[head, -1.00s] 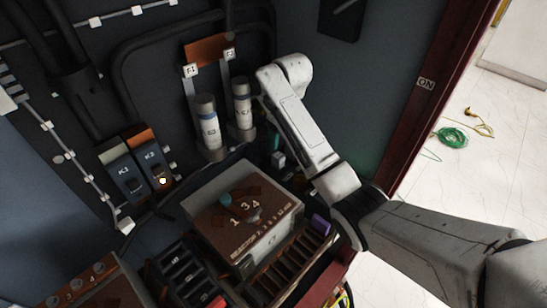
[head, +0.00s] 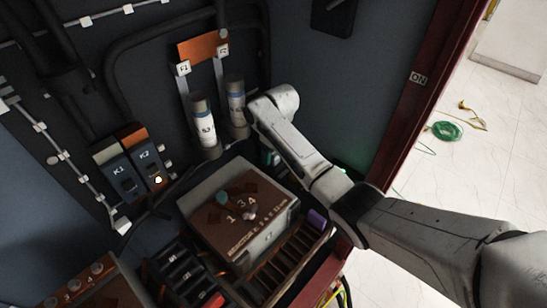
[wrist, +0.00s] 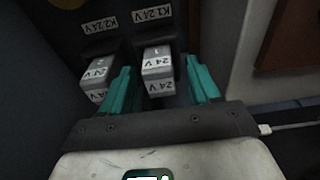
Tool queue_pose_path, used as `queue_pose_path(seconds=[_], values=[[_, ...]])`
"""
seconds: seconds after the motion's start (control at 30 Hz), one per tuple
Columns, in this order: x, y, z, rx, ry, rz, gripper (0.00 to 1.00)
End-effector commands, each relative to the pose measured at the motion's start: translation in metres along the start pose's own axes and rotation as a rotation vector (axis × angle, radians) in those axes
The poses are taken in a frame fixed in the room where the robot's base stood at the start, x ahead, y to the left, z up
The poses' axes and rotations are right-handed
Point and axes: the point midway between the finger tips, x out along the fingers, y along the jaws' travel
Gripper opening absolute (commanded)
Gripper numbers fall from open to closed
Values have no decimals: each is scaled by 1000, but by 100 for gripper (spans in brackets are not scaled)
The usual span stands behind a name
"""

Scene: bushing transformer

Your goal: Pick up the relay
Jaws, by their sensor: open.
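Two small grey relays marked "24 V" stand side by side in the wrist view. The relay marked "1" (wrist: 158,65) is between my gripper's teal fingers, with a gap visible on each side. The relay marked "2" (wrist: 97,72) is to the left, just outside the left finger. My gripper (wrist: 158,75) is open, one finger passing between the two relays. Whether the fingers touch either relay is unclear. In the head view my gripper (head: 267,157) is mostly hidden behind my arm, and the relays cannot be made out.
A brown-topped reactor box (head: 238,212) stands left of my arm in the head view. Two white cylinders, left (head: 204,125) and right (head: 236,105), rise behind it. Blocks K1 (head: 122,178) and K2 (head: 148,163) are farther left. Open floor (head: 430,200) lies right.

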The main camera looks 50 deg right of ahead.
Motion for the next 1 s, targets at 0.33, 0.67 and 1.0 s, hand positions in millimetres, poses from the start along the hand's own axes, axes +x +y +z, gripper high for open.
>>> queue_pose_path(seconds=[0.33, 0.67, 1.0], values=[[-1, 0, 0, 0, 0, 0, 37], [-1, 0, 0, 0, 0, 0, 5], [-10, 0, -2, 0, 2, 1, 5]])
